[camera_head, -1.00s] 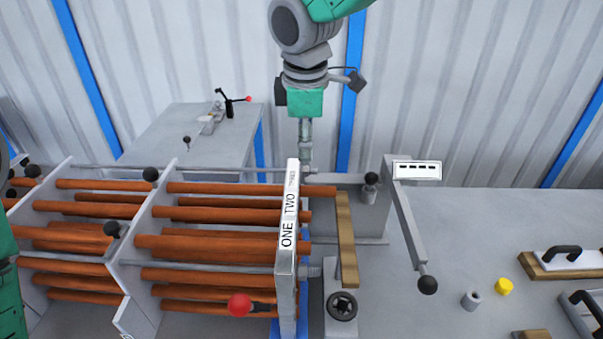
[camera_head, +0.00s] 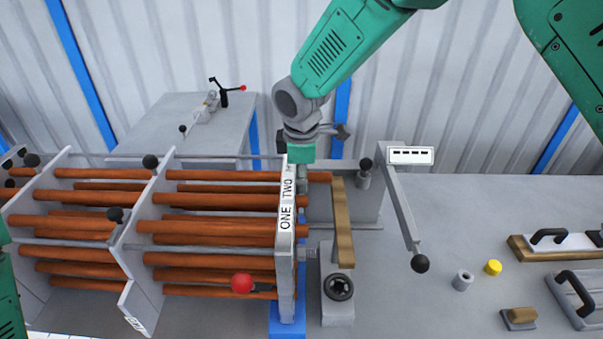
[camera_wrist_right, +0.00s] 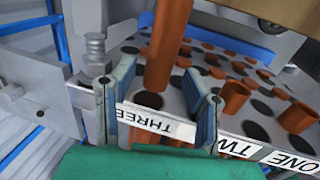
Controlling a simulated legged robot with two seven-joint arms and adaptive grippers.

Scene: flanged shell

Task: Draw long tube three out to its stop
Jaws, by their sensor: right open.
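Long tube three is the orange-brown tube whose short end (camera_head: 319,177) sticks out past the end plate (camera_head: 288,250), by the back of its ONE, TWO, THREE label strip. In the right wrist view the tube (camera_wrist_right: 168,45) stands out between my fingers, above the word THREE (camera_wrist_right: 158,124). My right gripper (camera_wrist_right: 160,68) is open, one finger on each side of the tube, with gaps showing. In the head view its green body (camera_head: 301,152) is just above the plate's back end, and its fingertips are mostly hidden. My left gripper is out of view.
Other orange tubes (camera_head: 215,225) run through the plates at left. A wooden bar (camera_head: 343,222) lies close right of the tube ends. A lever with a black ball (camera_head: 420,263) stands farther right. A yellow cap (camera_head: 493,267) and a grey ring (camera_head: 462,280) lie on the bench.

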